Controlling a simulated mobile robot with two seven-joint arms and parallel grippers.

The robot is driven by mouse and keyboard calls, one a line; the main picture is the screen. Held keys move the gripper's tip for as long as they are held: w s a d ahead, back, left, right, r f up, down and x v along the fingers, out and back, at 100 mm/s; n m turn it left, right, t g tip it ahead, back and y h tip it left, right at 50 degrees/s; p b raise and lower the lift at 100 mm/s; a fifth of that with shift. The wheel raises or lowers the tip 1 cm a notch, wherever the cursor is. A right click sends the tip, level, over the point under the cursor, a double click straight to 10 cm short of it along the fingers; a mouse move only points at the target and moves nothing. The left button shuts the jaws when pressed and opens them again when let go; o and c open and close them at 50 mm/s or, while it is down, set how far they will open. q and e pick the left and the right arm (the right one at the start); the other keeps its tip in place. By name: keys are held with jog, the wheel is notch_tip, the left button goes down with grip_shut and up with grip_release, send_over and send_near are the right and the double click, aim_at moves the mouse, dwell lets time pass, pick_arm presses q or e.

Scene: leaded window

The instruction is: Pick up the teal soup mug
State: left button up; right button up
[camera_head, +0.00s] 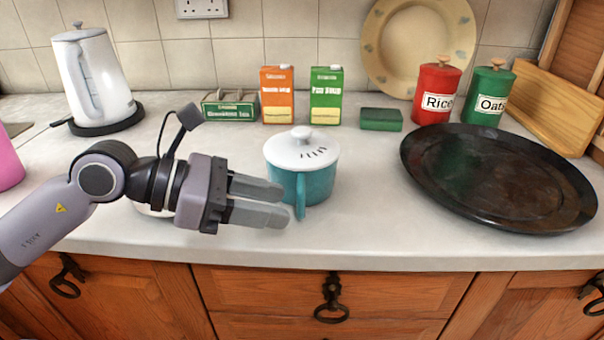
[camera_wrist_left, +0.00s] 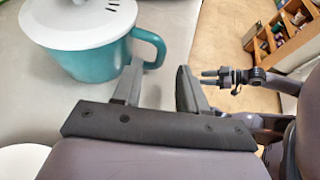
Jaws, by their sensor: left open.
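The teal soup mug (camera_head: 318,184) stands upright on the counter, with a white lid (camera_head: 301,150) on it. Its handle (camera_head: 300,197) points toward the counter's front edge. My left gripper (camera_head: 283,203) is open and empty, its fingers at the mug's front left, close to the handle. In the left wrist view, the mug (camera_wrist_left: 95,59) is at upper left and its handle (camera_wrist_left: 158,47) is just beyond the left finger's tip; I cannot tell whether they touch. My right gripper (camera_wrist_left: 220,78) shows small in that view; its jaw state is unclear.
A large dark round tray (camera_head: 500,180) lies right of the mug. Cartons (camera_head: 277,95), a green sponge (camera_head: 381,119) and red and green canisters (camera_head: 437,92) stand behind. A white kettle (camera_head: 95,80) is at left. A white object (camera_head: 150,210) is partly hidden behind my left arm.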

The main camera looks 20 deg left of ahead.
aim_at(302, 216)
pick_arm(q)
jog(key=x, duration=0.2)
jog(key=p+x, duration=0.1)
jog(key=shift+w+d+r, duration=0.2)
jog(key=shift+w+d, duration=0.05)
jog(key=shift+d, duration=0.15)
jog(key=shift+w+d+f, duration=0.3)
jog(key=shift+d+f, duration=0.05)
jog(key=shift+d, duration=0.2)
grip_shut()
jog(key=shift+r, duration=0.15)
